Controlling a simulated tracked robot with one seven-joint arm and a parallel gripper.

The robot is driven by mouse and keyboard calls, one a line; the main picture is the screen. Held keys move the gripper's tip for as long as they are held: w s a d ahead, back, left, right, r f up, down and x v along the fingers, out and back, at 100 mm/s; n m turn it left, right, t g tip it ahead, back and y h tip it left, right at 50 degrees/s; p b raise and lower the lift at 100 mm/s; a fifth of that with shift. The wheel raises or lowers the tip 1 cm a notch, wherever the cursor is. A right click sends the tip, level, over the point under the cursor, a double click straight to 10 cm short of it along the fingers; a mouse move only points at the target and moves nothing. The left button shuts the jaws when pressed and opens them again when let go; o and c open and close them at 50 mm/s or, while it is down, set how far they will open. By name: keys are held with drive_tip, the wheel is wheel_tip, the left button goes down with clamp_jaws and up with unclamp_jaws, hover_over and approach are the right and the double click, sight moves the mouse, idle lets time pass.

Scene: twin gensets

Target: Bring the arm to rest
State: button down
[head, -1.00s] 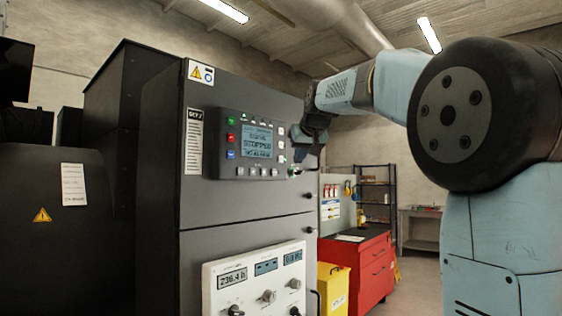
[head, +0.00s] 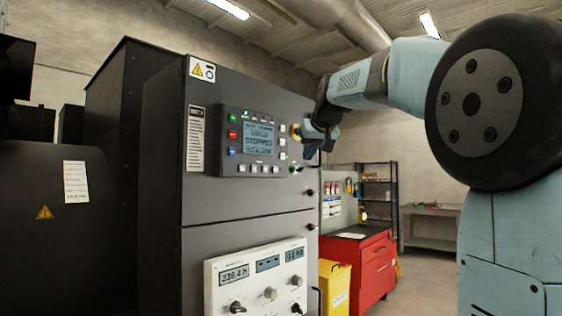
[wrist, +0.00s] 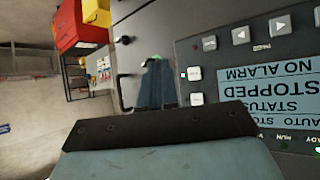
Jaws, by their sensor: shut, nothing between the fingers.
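My gripper (head: 316,146) is in front of the right part of the dark genset cabinet (head: 245,205), to the right of its control panel (head: 216,150). It is shut and holds nothing. The panel's screen (head: 259,139) reads STOPPED. In the wrist view the screen (wrist: 250,98) appears upside down and reads STOPPED and NO ALARM. A round red and yellow knob (head: 296,132) shows beside the panel, just left of my gripper. My arm is raised and reaches in from the right. Its own links hide part of the room behind.
A white meter panel (head: 255,280) with dials is on the cabinet below. A red tool cabinet (head: 372,262) and a yellow bin (head: 335,287) stand right of it. A dark shelf rack (head: 380,195) and a workbench (head: 430,212) are behind. Open floor shows between them and my arm.

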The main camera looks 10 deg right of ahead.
drive_tip(key=s+a+f+m+g+h, duration=0.1)
drive_tip(key=s+f+g, duration=0.4)
drive_tip(key=s+f, duration=2.9)
drive_tip(key=shift+a+f, duration=0.25)
drive_tip(key=shift+f, duration=0.2)
